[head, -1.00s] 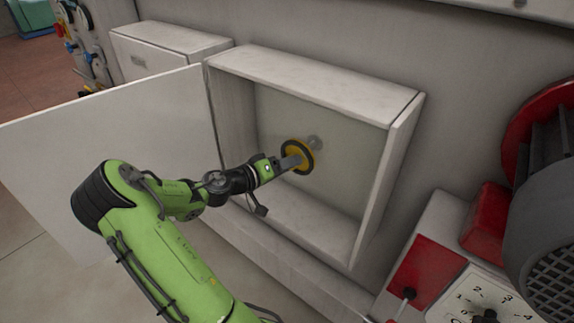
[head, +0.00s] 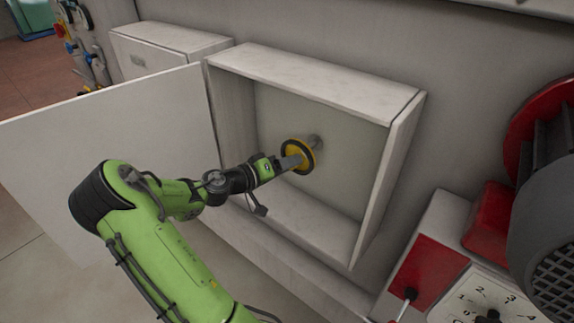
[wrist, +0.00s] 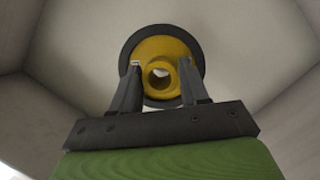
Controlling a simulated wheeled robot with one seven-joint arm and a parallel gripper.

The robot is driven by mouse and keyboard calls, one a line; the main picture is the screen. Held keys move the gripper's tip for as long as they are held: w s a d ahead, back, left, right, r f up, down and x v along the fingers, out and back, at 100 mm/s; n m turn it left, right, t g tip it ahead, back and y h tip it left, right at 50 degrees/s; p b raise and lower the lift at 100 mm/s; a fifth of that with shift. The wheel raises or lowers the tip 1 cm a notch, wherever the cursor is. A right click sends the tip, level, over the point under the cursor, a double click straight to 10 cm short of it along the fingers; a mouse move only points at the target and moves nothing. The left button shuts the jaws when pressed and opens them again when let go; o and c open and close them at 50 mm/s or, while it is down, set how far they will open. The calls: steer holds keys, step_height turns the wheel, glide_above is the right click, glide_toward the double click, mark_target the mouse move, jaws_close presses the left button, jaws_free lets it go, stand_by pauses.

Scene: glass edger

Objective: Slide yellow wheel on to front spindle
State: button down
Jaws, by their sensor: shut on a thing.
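The yellow wheel (head: 304,149) with a dark rim is inside the open white box, held by my gripper (head: 296,160). In the wrist view the wheel (wrist: 182,50) faces me, with its raised hub (wrist: 161,78) between the two fingers of my gripper (wrist: 160,80). Something pale shows through the hub's hole. A grey round spindle (head: 315,141) shows just behind the wheel, at the box's back wall. The wheel hides part of the spindle. I cannot tell whether the spindle is inside the wheel's hole.
The box (head: 310,79) has walls close around the wheel. Its white door (head: 120,150) stands open at the left, beside my arm. A red panel with a lever (head: 425,272), a dial (head: 492,306) and a grey motor (head: 550,200) are at the right.

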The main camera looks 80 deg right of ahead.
steer(key=shift+s+d+r+b, duration=0.1)
steer(key=shift+s+d, duration=0.4)
steer(key=shift+d, duration=0.65)
steer(key=shift+s+d+f+b, duration=0.15)
steer(key=shift+s+d, duration=0.35)
steer(key=shift+d, duration=0.65)
steer(key=shift+s+d+r+b, duration=0.15)
steer(key=shift+s+d, duration=0.35)
steer(key=shift+d, duration=0.65)
steer(key=shift+c, duration=2.4)
jaws_free()
steer(key=shift+w, duration=0.1)
steer(key=shift+w+a, duration=0.25)
steer(key=shift+a, duration=0.1)
steer(key=b+v, duration=0.1)
steer(key=v, duration=1.4)
steer(key=shift+s, duration=0.15)
